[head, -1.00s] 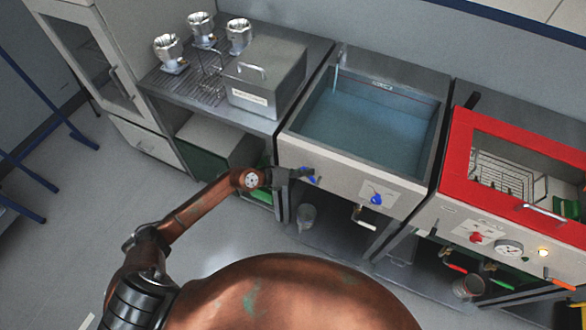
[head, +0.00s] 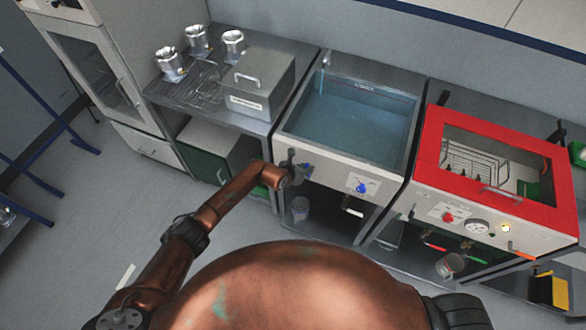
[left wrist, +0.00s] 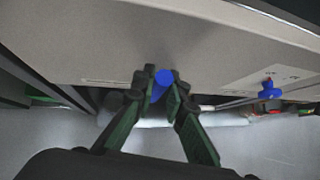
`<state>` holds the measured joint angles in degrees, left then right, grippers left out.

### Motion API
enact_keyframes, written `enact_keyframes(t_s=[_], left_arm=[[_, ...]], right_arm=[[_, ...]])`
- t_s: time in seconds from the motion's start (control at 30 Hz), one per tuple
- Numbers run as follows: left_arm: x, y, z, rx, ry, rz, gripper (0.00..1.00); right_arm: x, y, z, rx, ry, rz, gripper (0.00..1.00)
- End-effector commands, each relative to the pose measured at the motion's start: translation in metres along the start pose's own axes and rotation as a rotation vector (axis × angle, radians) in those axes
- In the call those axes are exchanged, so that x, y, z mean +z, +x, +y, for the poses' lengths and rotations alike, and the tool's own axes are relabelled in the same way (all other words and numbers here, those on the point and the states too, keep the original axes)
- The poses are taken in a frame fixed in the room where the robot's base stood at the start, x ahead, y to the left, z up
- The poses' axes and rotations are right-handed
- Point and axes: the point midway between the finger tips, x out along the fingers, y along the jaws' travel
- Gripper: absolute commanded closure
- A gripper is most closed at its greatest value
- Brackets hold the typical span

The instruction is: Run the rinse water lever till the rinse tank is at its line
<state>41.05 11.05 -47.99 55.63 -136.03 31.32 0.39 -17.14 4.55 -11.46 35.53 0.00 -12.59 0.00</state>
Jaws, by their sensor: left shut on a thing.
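The rinse tank (head: 290,128) is an open steel basin in the middle of the bench, holding bluish water (head: 350,125). A small spout (head: 326,60) stands at its back left corner; I see no clear stream from it. The blue rinse water lever (head: 308,169) is on the left of the tank's front panel. My left gripper (head: 298,170) is shut on it; in the left wrist view the blue lever end (left wrist: 163,77) shows between the fingers. The fill line is too small to make out. My right gripper is out of view.
A second blue knob (head: 362,188) sits on the panel to the right. A red-framed machine (head: 425,150) with a gauge (head: 477,227) stands right of the tank. A steel box (head: 262,82) and several metal housings (head: 196,40) are on the left counter.

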Motion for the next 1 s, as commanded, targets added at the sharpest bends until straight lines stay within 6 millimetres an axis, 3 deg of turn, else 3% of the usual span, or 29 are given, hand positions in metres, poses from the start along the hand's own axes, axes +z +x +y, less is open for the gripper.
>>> enact_keyframes(t_s=[0.13, 0.57, 0.6, 0.7, 0.83, 1.0], left_arm=[[0.003, 0.0056, -0.0108, 0.002, 0.023, 0.007, 1.0], [0.0021, 0.006, -0.0102, 0.007, 0.025, 0.007, 1.0], [0.0022, 0.006, -0.0102, 0.007, 0.025, 0.007, 0.86], [0.0025, 0.0059, -0.0098, 0.007, 0.025, 0.007, 0.79], [0.0033, 0.0057, -0.0094, 0.008, 0.026, 0.006, 0.7], [0.004, 0.0058, -0.0095, 0.007, 0.026, 0.006, 0.7]], right_arm=[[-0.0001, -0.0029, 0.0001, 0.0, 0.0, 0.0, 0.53], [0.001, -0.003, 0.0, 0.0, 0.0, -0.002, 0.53], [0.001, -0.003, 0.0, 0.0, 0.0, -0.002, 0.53], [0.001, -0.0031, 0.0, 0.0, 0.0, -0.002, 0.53], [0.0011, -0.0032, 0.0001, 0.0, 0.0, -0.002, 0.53], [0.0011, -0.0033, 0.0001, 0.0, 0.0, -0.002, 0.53]])
